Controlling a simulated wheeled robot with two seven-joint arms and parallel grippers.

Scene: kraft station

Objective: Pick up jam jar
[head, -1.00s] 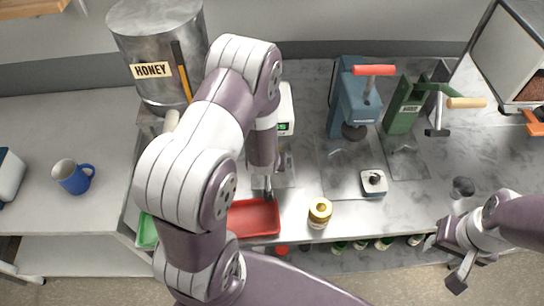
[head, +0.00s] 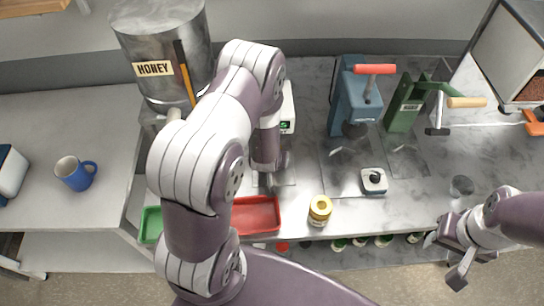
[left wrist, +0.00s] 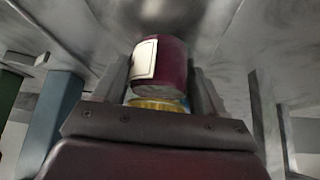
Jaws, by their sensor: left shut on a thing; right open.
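The jam jar (left wrist: 160,62) shows in the left wrist view as a dark red jar with a pale label and a gold lid (left wrist: 158,104). It sits between the two fingers of my left gripper (left wrist: 160,85), which is shut on it. In the head view my left arm hides the jar and most of that gripper, near the scale (head: 287,127). My right gripper (head: 446,262) is open and empty at the lower right, by the counter's front edge.
A yellow jar with a gold lid (head: 320,209) stands near the front edge, right of a red tray (head: 257,214). A green tray (head: 151,224) is at left. A honey tank (head: 160,40), blue press (head: 352,100) and green press (head: 405,105) stand behind. A blue mug (head: 76,174) is far left.

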